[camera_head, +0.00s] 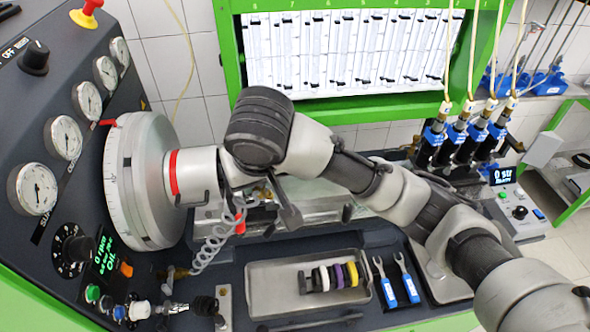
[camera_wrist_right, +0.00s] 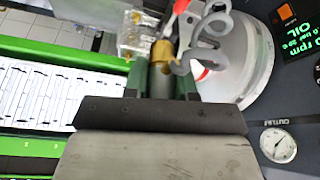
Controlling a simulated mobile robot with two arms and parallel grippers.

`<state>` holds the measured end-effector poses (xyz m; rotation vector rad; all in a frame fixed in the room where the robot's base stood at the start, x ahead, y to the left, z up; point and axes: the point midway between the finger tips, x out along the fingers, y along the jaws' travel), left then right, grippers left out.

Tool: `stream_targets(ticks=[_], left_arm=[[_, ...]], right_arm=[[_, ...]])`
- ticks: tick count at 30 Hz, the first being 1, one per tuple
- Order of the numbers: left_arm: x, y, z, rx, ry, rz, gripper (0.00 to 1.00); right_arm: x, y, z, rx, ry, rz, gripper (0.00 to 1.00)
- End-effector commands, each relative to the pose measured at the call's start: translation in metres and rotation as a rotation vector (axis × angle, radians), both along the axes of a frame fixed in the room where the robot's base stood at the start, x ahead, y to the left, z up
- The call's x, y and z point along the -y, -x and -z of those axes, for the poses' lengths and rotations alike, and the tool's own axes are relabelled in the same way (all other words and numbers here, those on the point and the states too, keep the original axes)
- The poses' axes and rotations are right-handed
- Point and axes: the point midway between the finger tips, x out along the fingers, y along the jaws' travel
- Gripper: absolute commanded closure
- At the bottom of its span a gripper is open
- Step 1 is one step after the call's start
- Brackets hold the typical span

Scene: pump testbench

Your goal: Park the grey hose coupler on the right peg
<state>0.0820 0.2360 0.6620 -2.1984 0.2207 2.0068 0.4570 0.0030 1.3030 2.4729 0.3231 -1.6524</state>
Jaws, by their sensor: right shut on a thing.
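My right gripper (camera_wrist_right: 161,78) shows in the right wrist view, with its green fingers shut on the grey hose coupler (camera_wrist_right: 161,84), a short grey cylinder. A brass end (camera_wrist_right: 163,50) shows just beyond it, and a grey coiled hose (camera_wrist_right: 208,40) runs beside it. In the head view the coiled hose (camera_head: 213,243) hangs below my right wrist, left of the tray. The arm hides most of the gripper and coupler there. I cannot pick out the right peg with certainty. My left gripper is not in view.
A metal tray (camera_head: 265,290) holds several coloured rings. Two blue-handled wrenches (camera_head: 410,286) lie right of it. The large graduated drum (camera_head: 145,180) and gauge panel stand at left. Several injectors (camera_head: 455,140) stand at the back right. A clear block (camera_wrist_right: 136,38) is close to the coupler.

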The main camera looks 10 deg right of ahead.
Motion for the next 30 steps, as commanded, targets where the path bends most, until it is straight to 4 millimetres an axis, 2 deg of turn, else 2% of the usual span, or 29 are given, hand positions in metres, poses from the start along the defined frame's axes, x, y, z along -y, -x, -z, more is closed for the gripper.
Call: stream_targets(ticks=[1,6,15,21,30], left_arm=[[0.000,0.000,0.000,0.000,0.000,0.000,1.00],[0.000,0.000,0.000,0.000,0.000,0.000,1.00],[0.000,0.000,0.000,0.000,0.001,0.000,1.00],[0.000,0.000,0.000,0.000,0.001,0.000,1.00],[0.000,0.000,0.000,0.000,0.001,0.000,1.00]], right_arm=[[-0.015,0.000,-0.001,-0.002,-0.003,-0.003,1.00],[-0.058,0.001,-0.001,0.000,-0.003,-0.004,1.00],[-0.122,0.000,-0.001,0.000,-0.001,-0.002,1.00],[-0.141,0.000,0.000,0.000,0.000,-0.001,1.00],[-0.139,-0.005,0.000,0.000,-0.001,0.000,1.00]])
